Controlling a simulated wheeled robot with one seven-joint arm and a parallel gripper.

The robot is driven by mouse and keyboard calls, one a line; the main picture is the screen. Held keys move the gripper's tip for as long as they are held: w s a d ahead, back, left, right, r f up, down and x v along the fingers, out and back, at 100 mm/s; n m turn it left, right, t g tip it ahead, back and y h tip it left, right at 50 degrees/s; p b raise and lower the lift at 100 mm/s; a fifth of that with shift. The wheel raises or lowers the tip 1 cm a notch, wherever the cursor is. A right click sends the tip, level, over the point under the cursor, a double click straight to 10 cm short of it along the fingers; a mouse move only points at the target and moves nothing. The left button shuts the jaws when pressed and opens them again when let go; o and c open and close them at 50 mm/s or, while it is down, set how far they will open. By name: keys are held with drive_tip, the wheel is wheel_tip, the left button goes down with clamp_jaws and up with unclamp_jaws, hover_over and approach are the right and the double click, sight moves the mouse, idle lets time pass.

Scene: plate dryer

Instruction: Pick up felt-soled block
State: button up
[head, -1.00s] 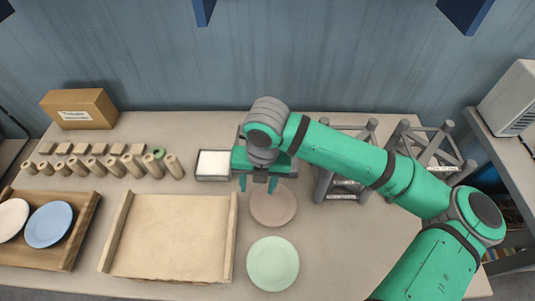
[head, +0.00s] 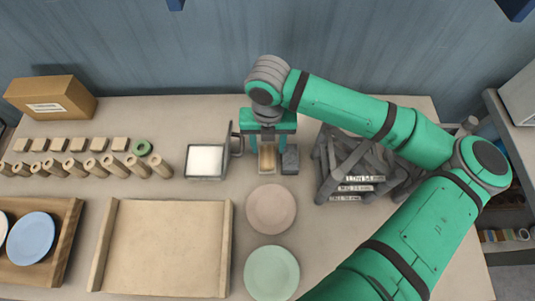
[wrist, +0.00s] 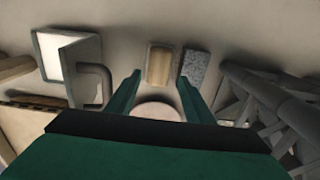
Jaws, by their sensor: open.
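A small tan wooden block (head: 267,160) and a grey speckled block (head: 290,160) stand side by side on the table, just behind the pink plate. No felt sole shows on either. In the wrist view the tan block (wrist: 159,65) lies ahead, between the lines of my two fingers, and the grey block (wrist: 194,67) is just beyond the right fingertip. My gripper (wrist: 160,78) is open and empty. In the head view my gripper's green body (head: 268,122) is above and behind the tan block, and its fingers are hard to make out.
A white pad in a metal tray (head: 206,160) with a grey handle stands close on the left. Grey metal racks (head: 350,165) stand on the right. A pink plate (head: 270,209) and a green plate (head: 272,273) lie in front. A shallow wooden tray (head: 163,245) lies front left.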

sight(267, 155)
drive_tip(key=shift+w+a+f, duration=0.1)
drive_tip(key=shift+w+f, duration=0.1)
drive_tip(key=shift+f, duration=1.25)
drive_tip(key=shift+s+f, duration=0.15)
drive_tip(key=shift+f, duration=2.1)
drive_tip(key=c, duration=0.7)
